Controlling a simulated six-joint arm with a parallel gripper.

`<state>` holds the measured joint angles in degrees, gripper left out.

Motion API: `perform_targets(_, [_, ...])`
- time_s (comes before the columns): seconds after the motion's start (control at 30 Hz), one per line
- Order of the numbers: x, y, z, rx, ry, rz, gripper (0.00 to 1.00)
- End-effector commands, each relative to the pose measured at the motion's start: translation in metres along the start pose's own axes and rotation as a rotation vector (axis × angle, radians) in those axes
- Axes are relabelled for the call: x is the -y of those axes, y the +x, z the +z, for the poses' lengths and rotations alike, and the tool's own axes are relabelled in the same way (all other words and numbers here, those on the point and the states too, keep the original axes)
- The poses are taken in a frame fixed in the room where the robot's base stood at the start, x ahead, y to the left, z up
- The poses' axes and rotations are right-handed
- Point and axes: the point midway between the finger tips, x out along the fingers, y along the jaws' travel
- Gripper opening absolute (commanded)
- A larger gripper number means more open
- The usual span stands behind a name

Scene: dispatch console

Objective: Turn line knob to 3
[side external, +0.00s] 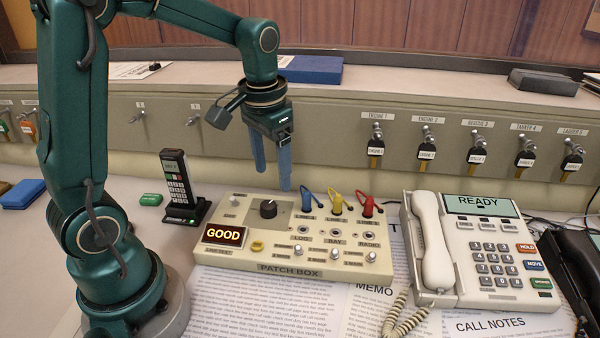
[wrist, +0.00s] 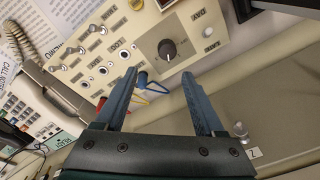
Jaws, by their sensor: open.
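The line knob (side external: 268,208) is a round black dial on a grey plate at the upper left of the beige patch box (side external: 330,270). In the wrist view the knob (wrist: 167,48) shows beyond the fingers with a light pointer mark; I cannot read the numbers around it. My gripper (side external: 272,182) is open and empty, with two blue fingers pointing down. It hangs above and behind the knob, apart from it. In the wrist view the fingers (wrist: 162,82) spread wide, with the knob past their tips.
Blue, yellow and red plugs with cable loops (side external: 337,203) stand right of the knob. A lit "GOOD" display (side external: 225,235) is on the box's left. A cordless phone (side external: 178,185) stands to the left, a desk phone (side external: 470,250) to the right. Keys hang on the panel behind.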

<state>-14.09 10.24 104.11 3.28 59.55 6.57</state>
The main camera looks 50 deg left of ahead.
Motion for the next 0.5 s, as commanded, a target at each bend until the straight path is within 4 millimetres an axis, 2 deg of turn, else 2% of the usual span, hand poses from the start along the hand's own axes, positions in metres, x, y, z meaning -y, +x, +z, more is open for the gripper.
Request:
perform_targets(0.1, [0.008, 0.02, -0.001, 0.062, -0.027, 0.005, 0.71])
perform_targets(0.37, [0.013, 0.043, 0.005, 0.107, -0.047, 0.011, 0.71])
perform_targets(0.5, [0.012, 0.061, 0.007, 0.108, -0.046, 0.011, 0.71])
